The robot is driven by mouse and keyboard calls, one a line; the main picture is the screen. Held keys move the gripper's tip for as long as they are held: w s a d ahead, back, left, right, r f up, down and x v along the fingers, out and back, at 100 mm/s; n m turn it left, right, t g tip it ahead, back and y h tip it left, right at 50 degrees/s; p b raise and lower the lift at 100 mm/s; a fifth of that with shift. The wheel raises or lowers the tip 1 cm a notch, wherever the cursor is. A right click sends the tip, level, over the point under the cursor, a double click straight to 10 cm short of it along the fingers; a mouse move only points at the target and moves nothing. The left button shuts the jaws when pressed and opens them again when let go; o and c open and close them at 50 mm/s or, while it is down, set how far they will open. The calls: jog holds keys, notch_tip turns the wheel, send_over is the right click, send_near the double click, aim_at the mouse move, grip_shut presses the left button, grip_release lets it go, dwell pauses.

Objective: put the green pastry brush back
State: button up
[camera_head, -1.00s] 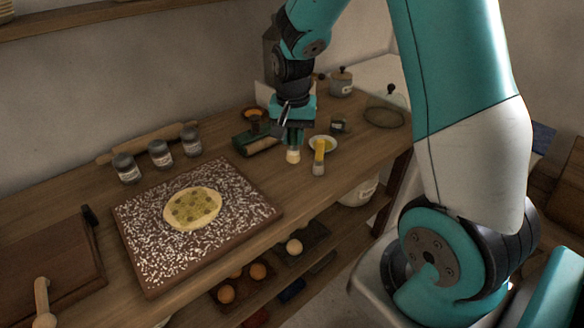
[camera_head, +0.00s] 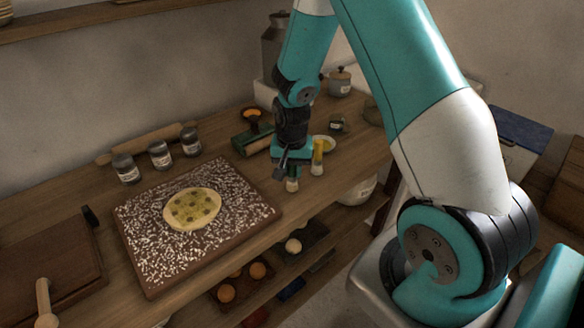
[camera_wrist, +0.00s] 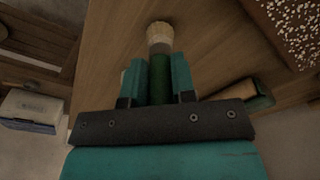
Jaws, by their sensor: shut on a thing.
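My gripper (camera_head: 291,172) is shut on the green pastry brush (camera_wrist: 160,78), whose green handle lies between the two fingers in the wrist view. The brush's pale bristle end points away from the gripper. In the head view the pale end (camera_head: 292,185) shows just below the gripper, over the front part of the counter; I cannot tell whether it touches the wood. The gripper hides most of the handle there. A yellow-handled brush (camera_head: 317,158) is just right of my gripper, by a small pale dish (camera_head: 327,142).
A floured board (camera_head: 150,240) with flat dough (camera_head: 190,208) lies to the left. A dark green item (camera_head: 245,139) lies behind my gripper. Shelves with eggs (camera_head: 258,271) are below the counter.

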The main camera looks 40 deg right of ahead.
jog(key=o, duration=0.9)
jog(key=shift+f, duration=0.1)
notch_tip(320, 180, up, 12)
jog(key=b, duration=0.1)
jog(key=s+a+r+n+y, duration=0.1)
jog(key=s+a+r+n, duration=0.2)
jog(key=s+a+n, duration=0.2)
jog(key=s+a+r+n+y, duration=0.2)
jog(key=s+a+r+n, duration=0.2)
jog(key=s+a, duration=0.5)
jog(key=s+a+r+n+y, duration=0.1)
jog(key=s+a+r+n, duration=0.2)
jog(key=s+a+n, duration=0.3)
jog(key=shift+s+a+r+n+g+y, duration=0.2)
jog(key=shift+s+a, duration=0.3)
jog(key=shift+a, duration=0.05)
jog(key=shift+s+a+r+n+g+y, duration=0.2)
jog(key=shift+s+a, duration=0.25)
jog(key=shift+a, duration=0.05)
